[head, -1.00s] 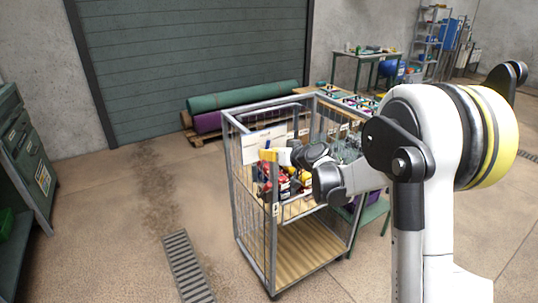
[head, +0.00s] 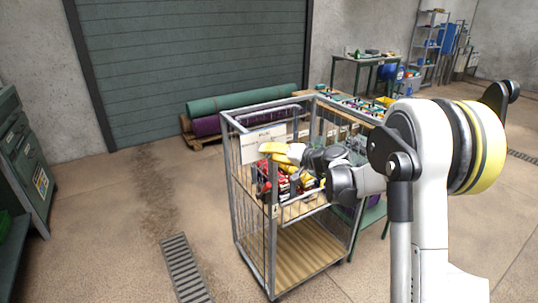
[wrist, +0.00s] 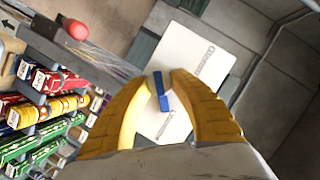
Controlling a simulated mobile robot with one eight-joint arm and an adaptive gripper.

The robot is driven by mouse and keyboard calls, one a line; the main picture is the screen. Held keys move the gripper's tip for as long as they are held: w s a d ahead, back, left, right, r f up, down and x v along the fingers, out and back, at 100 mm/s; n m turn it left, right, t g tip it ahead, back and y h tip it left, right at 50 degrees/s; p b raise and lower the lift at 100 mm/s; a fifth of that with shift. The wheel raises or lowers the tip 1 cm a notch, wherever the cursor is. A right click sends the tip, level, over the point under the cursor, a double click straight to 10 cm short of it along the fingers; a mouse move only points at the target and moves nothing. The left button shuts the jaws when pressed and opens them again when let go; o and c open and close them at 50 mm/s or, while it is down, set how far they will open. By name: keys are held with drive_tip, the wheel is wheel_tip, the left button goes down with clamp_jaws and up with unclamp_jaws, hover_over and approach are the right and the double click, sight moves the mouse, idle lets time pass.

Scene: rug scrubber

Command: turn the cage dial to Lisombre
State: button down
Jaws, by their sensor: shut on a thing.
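The wire cage (head: 232,190) stands in the middle of the head view with a white board (head: 263,143) at its upper left side. My gripper (head: 268,148) is at this board. In the wrist view the board (wrist: 190,55) carries printed lines, too small and turned to read surely. My gripper (wrist: 161,88) has its yellow fingers closed on a small blue piece (wrist: 161,100) in front of the board, seemingly the dial's pointer. The fingers hide most of the dial, so its setting cannot be read.
The cage shelf holds several red, yellow and green items, seen as packs (wrist: 40,110) in the wrist view. A red rounded tip (wrist: 75,29) is near the cage bar. Rolled rugs (head: 240,100) lie behind the cage. Floor to its left is clear.

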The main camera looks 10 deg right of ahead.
idle(0.4)
drive_tip(key=c, duration=1.1)
unclamp_jaws()
drive_tip(key=shift+d, duration=0.1)
drive_tip(key=v, duration=1.1)
drive_tip(key=shift+s+d+r, duration=0.1)
drive_tip(key=shift+s+d, duration=0.05)
drive_tip(key=shift+s, duration=0.25)
